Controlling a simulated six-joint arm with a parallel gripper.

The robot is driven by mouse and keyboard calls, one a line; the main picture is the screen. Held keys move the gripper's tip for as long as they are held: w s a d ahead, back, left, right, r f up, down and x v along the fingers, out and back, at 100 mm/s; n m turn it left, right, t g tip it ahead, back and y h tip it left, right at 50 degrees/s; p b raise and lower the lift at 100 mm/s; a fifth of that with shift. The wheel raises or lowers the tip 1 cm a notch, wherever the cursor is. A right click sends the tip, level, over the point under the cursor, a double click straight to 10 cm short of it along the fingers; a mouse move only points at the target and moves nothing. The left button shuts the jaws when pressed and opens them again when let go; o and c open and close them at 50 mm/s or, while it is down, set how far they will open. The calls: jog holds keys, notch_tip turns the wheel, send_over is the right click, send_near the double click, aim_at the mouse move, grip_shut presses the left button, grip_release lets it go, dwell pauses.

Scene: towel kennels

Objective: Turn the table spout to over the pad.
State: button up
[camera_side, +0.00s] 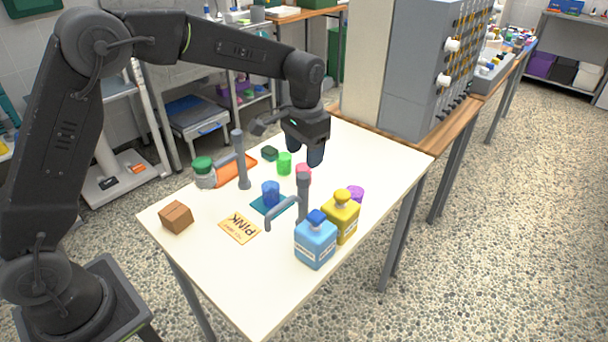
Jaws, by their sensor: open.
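A grey spout (285,205) stands on a post on the white table, in the right middle. Its arm reaches left and its bent tip hangs near the front edge of a teal pad (263,209); I cannot tell whether it is over the pad. A blue cup (270,191) stands on the pad. My gripper (305,158) is open and points down over the far part of the table, behind the nearer spout. A pink cup (303,170) is just below it, partly hidden by the post.
A blue bottle (316,243) and a yellow bottle (342,220) stand close to the spout's post. The near corner is clear.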

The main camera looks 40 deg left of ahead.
aim_at(304, 175)
notch_tip(304, 175, down, 7)
jog(key=shift+a+r, duration=0.1)
jog(key=shift+c, duration=0.4)
grip_shut()
dwell(0.4)
